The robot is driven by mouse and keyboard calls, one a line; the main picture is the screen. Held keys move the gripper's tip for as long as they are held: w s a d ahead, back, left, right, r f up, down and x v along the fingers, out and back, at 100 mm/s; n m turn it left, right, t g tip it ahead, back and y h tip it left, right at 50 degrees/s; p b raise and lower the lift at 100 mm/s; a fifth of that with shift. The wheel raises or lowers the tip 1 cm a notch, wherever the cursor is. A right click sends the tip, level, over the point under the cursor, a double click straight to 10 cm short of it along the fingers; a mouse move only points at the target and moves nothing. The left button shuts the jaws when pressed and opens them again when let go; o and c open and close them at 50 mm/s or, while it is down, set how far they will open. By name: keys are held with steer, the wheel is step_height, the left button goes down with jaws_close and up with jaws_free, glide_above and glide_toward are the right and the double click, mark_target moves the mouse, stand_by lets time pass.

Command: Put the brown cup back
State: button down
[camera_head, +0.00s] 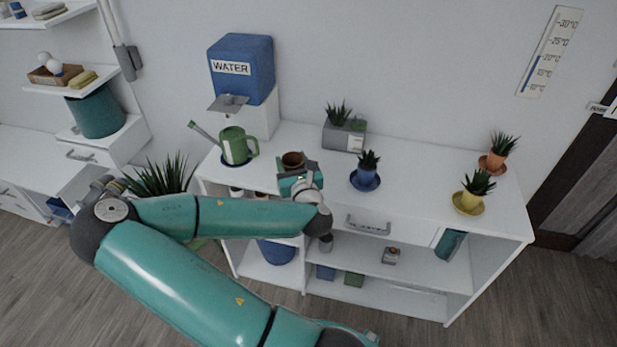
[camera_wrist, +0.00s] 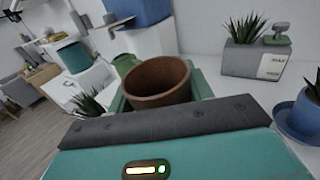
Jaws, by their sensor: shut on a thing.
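The brown cup (camera_head: 293,159) is in my gripper (camera_head: 298,180), over the front part of the white shelf desk (camera_head: 420,185). In the wrist view the brown cup (camera_wrist: 157,82) stands just beyond the gripper body, its open rim facing up and slightly tilted, and it looks empty. My gripper (camera_wrist: 160,105) is shut on the cup. The fingertips are mostly hidden by the cup and the gripper body. Whether the cup's base touches the desk top cannot be told.
A green watering can (camera_head: 235,146) stands left, below the blue water tank (camera_head: 242,65). A grey planter (camera_head: 343,135) is behind, and a blue pot (camera_head: 367,177) is close on the right. Yellow (camera_head: 467,201) and orange (camera_head: 494,161) pots stand far right. The desk top between blue and yellow pots is clear.

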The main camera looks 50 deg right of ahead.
steer(key=s+d+r+m+g+h, duration=0.2)
steer(key=s+d+r, duration=0.1)
steer(key=s+d, duration=0.3)
steer(key=w+d+f, duration=0.2)
steer(key=w+f, duration=0.1)
steer(key=f, duration=0.1)
steer(key=w+d+f, duration=0.2)
steer(key=w+f, duration=0.1)
steer(key=f, duration=0.1)
steer(key=w+d+f, duration=0.2)
steer(key=w+f, duration=0.1)
steer(key=f, duration=0.1)
steer(key=shift+w+d+f, duration=0.15)
steer(key=shift+w+d, duration=0.2)
steer(key=shift+w, duration=0.05)
steer(key=shift+f, duration=0.35)
steer(key=shift+f, duration=0.3)
steer(key=c, duration=0.6)
jaws_free()
steer(key=shift+r, duration=0.1)
